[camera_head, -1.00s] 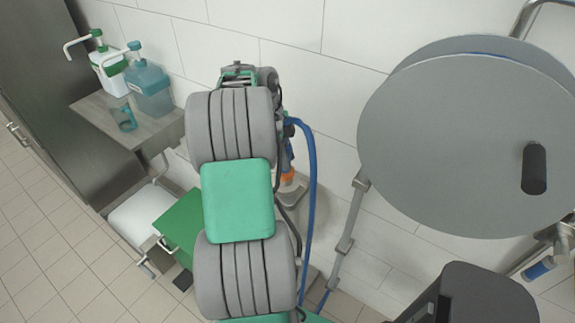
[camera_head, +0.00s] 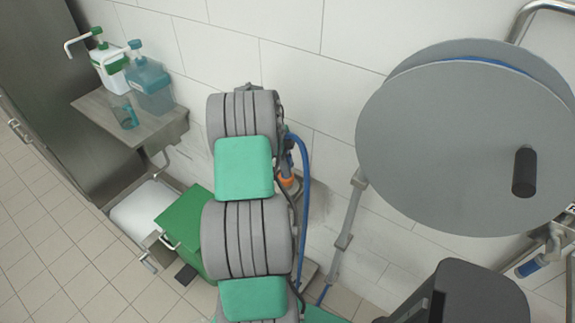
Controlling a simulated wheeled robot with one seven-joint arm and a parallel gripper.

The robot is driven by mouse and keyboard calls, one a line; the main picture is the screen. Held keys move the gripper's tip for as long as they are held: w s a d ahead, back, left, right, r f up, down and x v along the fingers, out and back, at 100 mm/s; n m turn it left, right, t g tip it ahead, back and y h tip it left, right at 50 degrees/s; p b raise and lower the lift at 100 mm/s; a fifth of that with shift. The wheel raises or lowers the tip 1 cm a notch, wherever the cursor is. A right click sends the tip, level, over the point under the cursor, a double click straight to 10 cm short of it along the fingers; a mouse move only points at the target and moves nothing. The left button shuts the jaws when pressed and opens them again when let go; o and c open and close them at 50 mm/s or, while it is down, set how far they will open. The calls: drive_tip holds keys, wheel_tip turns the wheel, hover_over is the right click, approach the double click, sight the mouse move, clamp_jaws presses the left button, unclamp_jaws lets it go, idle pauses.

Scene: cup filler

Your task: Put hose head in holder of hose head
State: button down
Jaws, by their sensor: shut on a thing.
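The blue hose (camera_head: 304,185) curves down along the right side of my arm. Its upper end meets a small dark-blue part (camera_head: 289,141) at the arm's edge, which may be the hose head; most of it is hidden. An orange piece (camera_head: 288,182) shows just below, and I cannot tell what it belongs to. My gripper is hidden behind my own grey and green arm, so its fingers and its hold do not show. I cannot make out the holder of the hose head for certain.
A large grey hose reel (camera_head: 440,160) with a black handle (camera_head: 524,172) fills the right. A slanted metal bar (camera_head: 344,240) stands near the wall. At left are a shelf (camera_head: 150,132) with two dispensers, a green box (camera_head: 190,228) and a white bin (camera_head: 142,208). The tiled floor at lower left is clear.

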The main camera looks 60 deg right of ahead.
drive_tip(key=c, duration=1.1)
unclamp_jaws()
drive_tip(key=shift+o, duration=0.2)
